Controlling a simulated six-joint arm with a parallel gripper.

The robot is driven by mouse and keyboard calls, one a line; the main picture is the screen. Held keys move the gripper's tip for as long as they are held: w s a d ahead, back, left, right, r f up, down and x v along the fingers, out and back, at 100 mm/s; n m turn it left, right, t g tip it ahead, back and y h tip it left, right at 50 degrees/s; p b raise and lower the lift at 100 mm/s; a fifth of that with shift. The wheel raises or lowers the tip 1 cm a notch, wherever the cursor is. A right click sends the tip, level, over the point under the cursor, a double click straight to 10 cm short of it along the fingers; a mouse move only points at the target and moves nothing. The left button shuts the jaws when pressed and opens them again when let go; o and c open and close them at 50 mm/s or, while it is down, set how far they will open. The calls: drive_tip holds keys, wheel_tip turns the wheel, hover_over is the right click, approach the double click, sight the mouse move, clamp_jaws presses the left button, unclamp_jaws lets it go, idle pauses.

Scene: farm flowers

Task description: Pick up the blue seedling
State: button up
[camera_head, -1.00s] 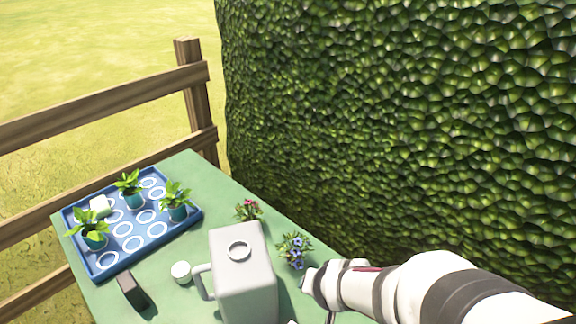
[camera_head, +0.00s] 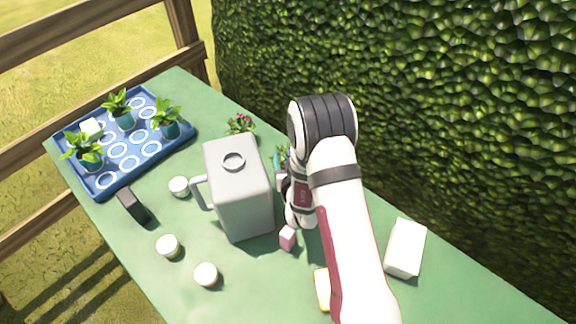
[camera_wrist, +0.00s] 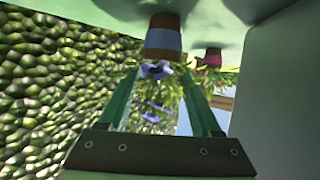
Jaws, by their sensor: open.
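The blue seedling has blue-violet flowers (camera_wrist: 155,72) and narrow green leaves in a brown pot with a pale blue band (camera_wrist: 163,40). In the wrist view, which looks upside down, it stands between the two green fingers of my gripper (camera_wrist: 160,78). The fingers are open, one on each side of the plant; I cannot tell whether they touch it. In the head view my arm hides most of the seedling, and only some leaves (camera_head: 284,151) show beside the wrist.
A grey jug (camera_head: 240,190) stands close left of my gripper. A red-flowered seedling (camera_head: 240,124) is behind it. A blue tray (camera_head: 112,178) holds several potted plants. White round items, a dark block (camera_head: 132,206) and a white box (camera_head: 406,248) lie on the green table. A hedge (camera_head: 430,90) borders the right.

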clamp_jaws()
idle(0.3)
